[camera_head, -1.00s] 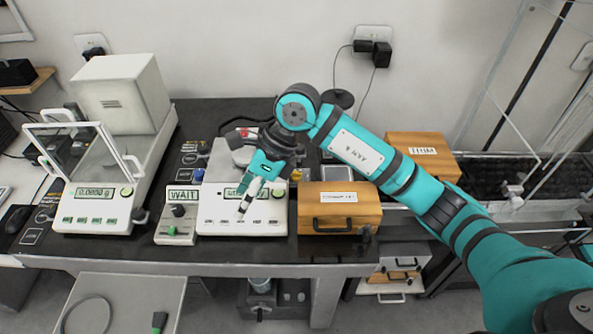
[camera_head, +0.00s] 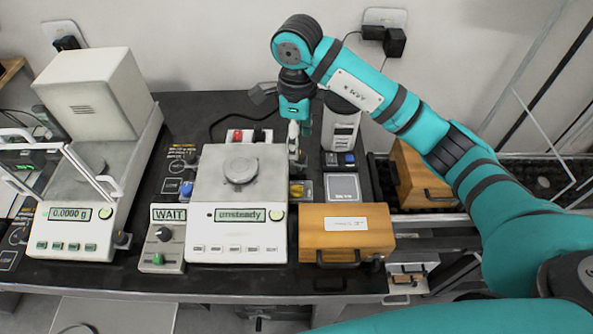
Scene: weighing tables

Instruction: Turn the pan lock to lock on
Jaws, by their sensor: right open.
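My right gripper (camera_head: 294,148) points down at the back right of the middle balance (camera_head: 240,215). It is open, seen nearly edge-on, with its fingertips close to the balance's rear right edge. Another blue knob (camera_head: 186,188) sits on a dark labelled plate to the left of the balance. I cannot tell for sure which control is the pan lock, nor read its setting. The balance display reads "unsteady". My left gripper is not in view.
A box marked WAIT (camera_head: 168,214) with a black knob and a green button stands left of the balance. A wooden box (camera_head: 345,233) stands to its right. A larger balance (camera_head: 75,230) with a glass shield is at the left. Red and black items lie behind the pan.

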